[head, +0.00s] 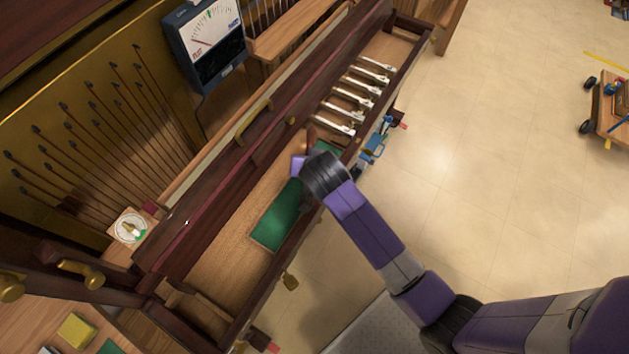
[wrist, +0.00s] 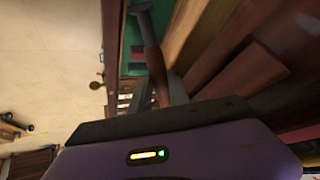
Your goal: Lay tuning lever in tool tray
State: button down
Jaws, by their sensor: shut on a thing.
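The tuning lever (wrist: 154,62) has a brown handle and a grey metal shaft with a wider head. In the wrist view it extends from my gripper (wrist: 160,92), which is shut on its handle. In the head view only a brown end of the lever (head: 311,134) shows beyond my wrist, which hides the fingers. The likely tool tray is a green-lined rectangle (head: 275,222) in the wooden key bed, directly below and beside my wrist. Its upper part is partly covered by my arm. Green lining (wrist: 130,32) also shows beside the lever in the wrist view.
Open floor (head: 500,150) lies to the right.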

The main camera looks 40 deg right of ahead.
jog(key=s+a+r+m+g+y+p, duration=0.1)
jog(key=s+r+m+g+y+p, duration=0.1)
jog(key=s+m, duration=0.1)
jog(key=m+g+y+p, duration=0.1)
jog(key=m+y, duration=0.1)
send_near(302, 196)
jog(key=shift+b+x, duration=0.4)
jog(key=shift+x, duration=4.6)
jog(key=b+x, duration=0.3)
jog(key=shift+f+b, duration=0.8)
jog(key=shift+f, duration=0.4)
jog(key=shift+w, duration=0.1)
jog(key=c, duration=1.2)
grip_release()
jog(key=shift+o, duration=0.2)
